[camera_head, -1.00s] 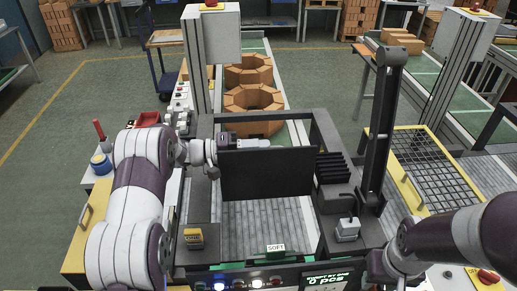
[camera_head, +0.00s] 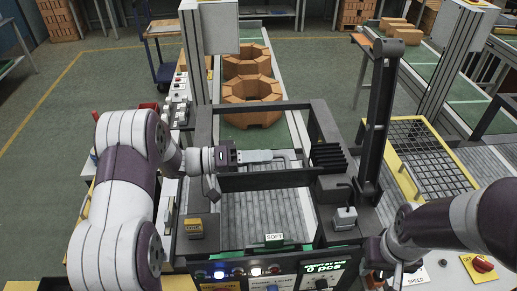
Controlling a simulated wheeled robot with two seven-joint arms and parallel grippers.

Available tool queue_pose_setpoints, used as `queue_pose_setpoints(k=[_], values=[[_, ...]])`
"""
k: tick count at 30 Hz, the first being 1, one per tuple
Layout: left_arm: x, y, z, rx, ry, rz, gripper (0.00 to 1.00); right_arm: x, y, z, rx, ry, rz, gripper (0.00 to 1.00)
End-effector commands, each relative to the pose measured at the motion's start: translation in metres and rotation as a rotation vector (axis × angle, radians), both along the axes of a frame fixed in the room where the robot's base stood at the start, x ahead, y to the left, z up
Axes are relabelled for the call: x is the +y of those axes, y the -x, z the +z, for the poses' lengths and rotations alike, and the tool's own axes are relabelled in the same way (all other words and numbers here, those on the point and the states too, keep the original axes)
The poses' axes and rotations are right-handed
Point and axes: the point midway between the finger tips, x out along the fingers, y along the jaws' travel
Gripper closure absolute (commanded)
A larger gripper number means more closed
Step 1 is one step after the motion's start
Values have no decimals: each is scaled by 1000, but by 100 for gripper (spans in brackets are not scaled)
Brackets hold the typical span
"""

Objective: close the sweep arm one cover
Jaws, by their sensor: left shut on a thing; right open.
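The dark cover (camera_head: 265,180) spans the frame above the roller bed (camera_head: 265,218) and shows as a narrow, nearly edge-on band. My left gripper (camera_head: 262,156) reaches in from the left, at the cover's far side. Its pale fingers are shut at a thin bent handle (camera_head: 284,160); the exact contact is too small to make out. My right gripper (camera_head: 384,268) is open and low at the right, by the machine's front panel; its fingers are mostly hidden. The tall black arm (camera_head: 380,118) stands upright on the frame's right side.
Brown brick rings (camera_head: 250,100) stand on the green conveyor behind the frame. A grey post (camera_head: 194,75) rises at the left. A yellow-edged mesh panel (camera_head: 422,155) lies at the right. A small grey block (camera_head: 345,218) and a yellow block (camera_head: 195,228) sit on the frame.

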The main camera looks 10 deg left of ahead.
Motion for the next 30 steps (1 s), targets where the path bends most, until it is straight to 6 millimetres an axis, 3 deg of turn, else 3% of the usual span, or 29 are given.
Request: queue_pose_setpoints(k=[20, 21, 23, 30], values=[[-3, 10, -3, 5, -2, 1, 100, 0, 0, 5, 0, 0, 0, 57], [-3, 10, -3, 5, -1, 2, 78, 0, 0, 5, 0, 0, 0, 57], [-3, 10, -2, 5, -1, 2, 60, 0, 0, 5, 0, 0, 0, 57], [-3, 10, -2, 2, -1, 1, 60, 0, 0, 5, 0, 0, 0, 57]])
